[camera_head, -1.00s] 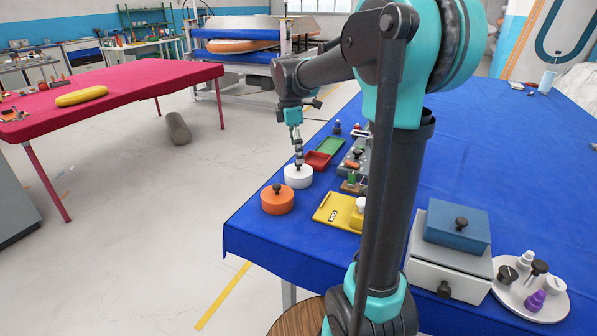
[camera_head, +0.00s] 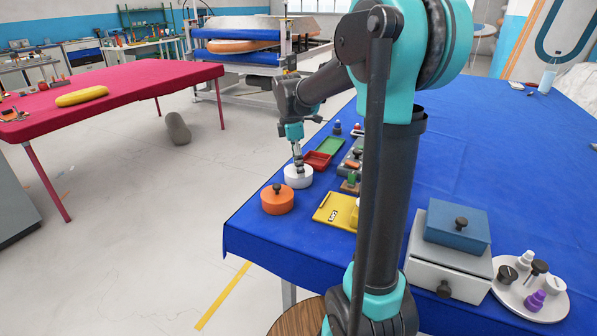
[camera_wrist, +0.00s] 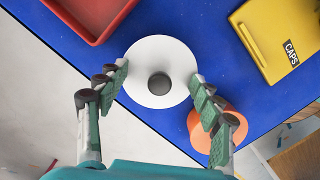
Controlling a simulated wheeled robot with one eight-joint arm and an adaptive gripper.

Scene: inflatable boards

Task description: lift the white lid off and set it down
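The white lid (camera_wrist: 160,50) is round and flat with a dark knob (camera_wrist: 159,84) at its middle. In the head view it tops a white round container (camera_head: 298,178) near the table's left edge. My gripper (camera_wrist: 159,78) points down over the lid, its green-padded fingers spread on the left and right of the knob, with gaps between. It also shows in the head view (camera_head: 298,163), just above the white container. I cannot tell whether the fingertips touch the lid. The container's body is hidden under the lid in the wrist view.
An orange container (camera_head: 277,200) with a dark knob stands close by in front. A red tray (camera_head: 317,160), a green tray (camera_head: 330,145) and a yellow board (camera_head: 333,210) lie nearby. Blue cloth (camera_head: 280,240) is bare in front. The table edge is close on the left.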

